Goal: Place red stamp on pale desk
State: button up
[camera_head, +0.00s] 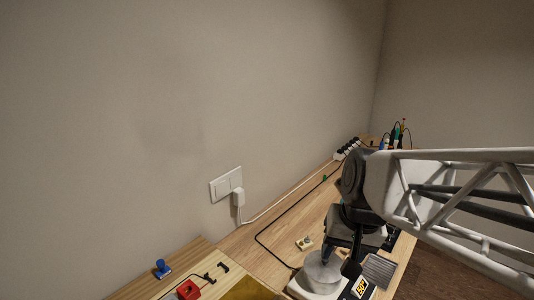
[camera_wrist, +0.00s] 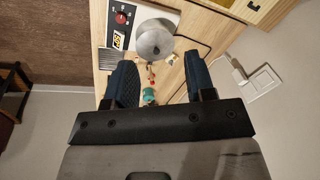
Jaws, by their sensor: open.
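My gripper (camera_wrist: 157,72) is open, with its two dark blue fingers apart over the light wood desk (camera_head: 250,238). In the wrist view a small reddish piece (camera_wrist: 152,77) shows between the fingers, beside a teal object (camera_wrist: 150,95). It is too small to tell whether it is the red stamp. Neither finger visibly touches it. In the head view my gripper (camera_head: 338,254) points down over the desk, and that piece is not visible. A red object with a dark middle (camera_head: 188,290) lies at the lower left; I cannot tell whether it is a stamp.
A silver pot (camera_head: 322,270) stands on a white unit with a yellow display (camera_head: 360,288), close to my gripper. A blue stamp-like object (camera_head: 162,268) stands at the left. A black cable (camera_head: 262,238) crosses the desk. A power strip (camera_head: 347,149) lies by the wall.

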jog(key=shift+s+d+r+n+t+h, duration=0.1)
jog(key=shift+s+r+n+t+h, duration=0.25)
jog(key=shift+s, duration=0.5)
jog(key=shift+s+n+h, duration=0.25)
jog(key=shift+s+n, duration=0.35)
jog(key=shift+s, duration=0.2)
jog(key=shift+s+d+r+n+t+h, duration=0.1)
jog(key=shift+s+r+n+t+h, duration=0.25)
jog(key=shift+s, duration=0.5)
